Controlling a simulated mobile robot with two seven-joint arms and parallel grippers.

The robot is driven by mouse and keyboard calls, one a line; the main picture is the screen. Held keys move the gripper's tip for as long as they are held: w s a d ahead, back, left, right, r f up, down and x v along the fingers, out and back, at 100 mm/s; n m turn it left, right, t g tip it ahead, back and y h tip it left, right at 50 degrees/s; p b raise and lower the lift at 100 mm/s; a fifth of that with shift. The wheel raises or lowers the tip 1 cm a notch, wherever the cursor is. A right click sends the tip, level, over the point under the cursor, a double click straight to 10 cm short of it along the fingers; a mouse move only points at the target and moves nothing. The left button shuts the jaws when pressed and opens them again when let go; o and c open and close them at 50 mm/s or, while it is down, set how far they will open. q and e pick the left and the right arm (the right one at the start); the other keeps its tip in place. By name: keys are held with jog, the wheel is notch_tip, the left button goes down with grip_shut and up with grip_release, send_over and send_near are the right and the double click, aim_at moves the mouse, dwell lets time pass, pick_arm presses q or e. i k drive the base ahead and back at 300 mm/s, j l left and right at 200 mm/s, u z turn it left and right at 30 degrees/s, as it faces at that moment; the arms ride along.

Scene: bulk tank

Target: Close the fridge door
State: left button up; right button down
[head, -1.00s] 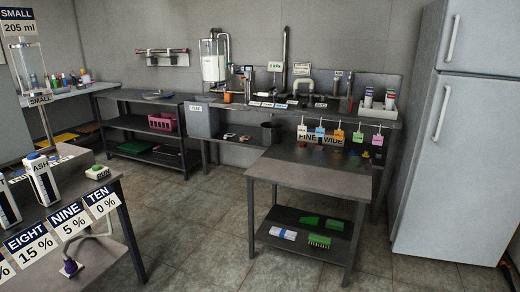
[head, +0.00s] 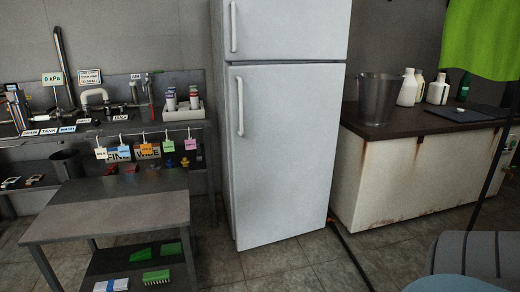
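The white fridge (head: 282,150) stands upright against the back wall, near the middle of the head view. It has a small upper door (head: 290,30) and a tall lower door (head: 284,160), each with a vertical handle on its left side. Both doors look flush with the body, with no clear gap. The lower handle (head: 240,107) is unobstructed. Neither of my grippers is in view.
A small table (head: 110,215) with a lower shelf stands left of the fridge. A rusty white cabinet (head: 415,180) with a dark top holds a metal bucket (head: 377,100) and bottles. A dark cable crosses the floor. A grey rounded object (head: 480,258) fills the bottom right.

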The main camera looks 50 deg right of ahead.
aim_at(284, 119)
jog(key=i+l, duration=0.15)
jog(key=l, duration=0.25)
jog(key=i+l, duration=0.15)
jog(key=l, duration=0.25)
jog(key=i+l, duration=0.15)
jog(key=l, duration=0.25)
jog(key=i+l+z, duration=0.1)
jog(key=l, duration=0.3)
jog(key=i+l, duration=0.2)
jog(key=l, duration=0.15)
